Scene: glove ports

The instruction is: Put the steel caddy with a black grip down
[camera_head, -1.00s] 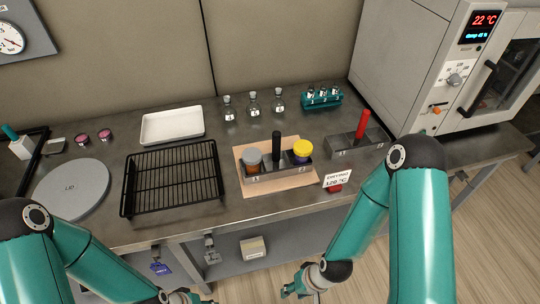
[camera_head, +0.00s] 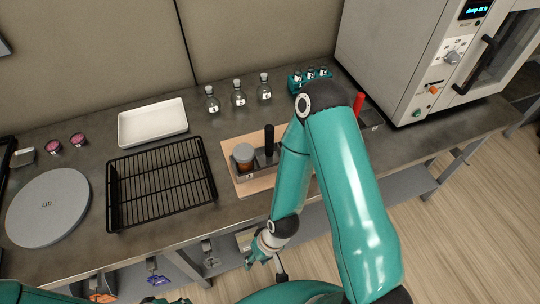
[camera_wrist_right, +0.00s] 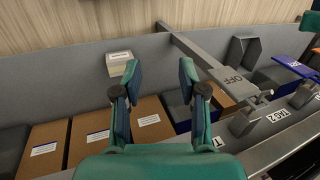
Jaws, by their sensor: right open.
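The steel caddy (camera_head: 268,162) with an upright black grip (camera_head: 269,139) stands on a tan board (camera_head: 232,157) on the bench. A jar with a grey lid and orange contents (camera_head: 243,157) sits in its left end. My right arm hides its right end. My right gripper (camera_head: 255,258) is low in front of the bench edge, well apart from the caddy. In the right wrist view it is open and empty (camera_wrist_right: 160,75), facing the shelf below the bench. My left gripper cannot be made out; only bits of teal arm show at the bottom left.
A black wire rack (camera_head: 160,182), white tray (camera_head: 152,122) and round grey lid (camera_head: 48,207) lie left of the board. Several flasks (camera_head: 238,97) stand behind. A red-gripped caddy (camera_head: 371,118) is partly hidden near the oven (camera_head: 405,60). Boxes (camera_wrist_right: 95,140) fill the lower shelf.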

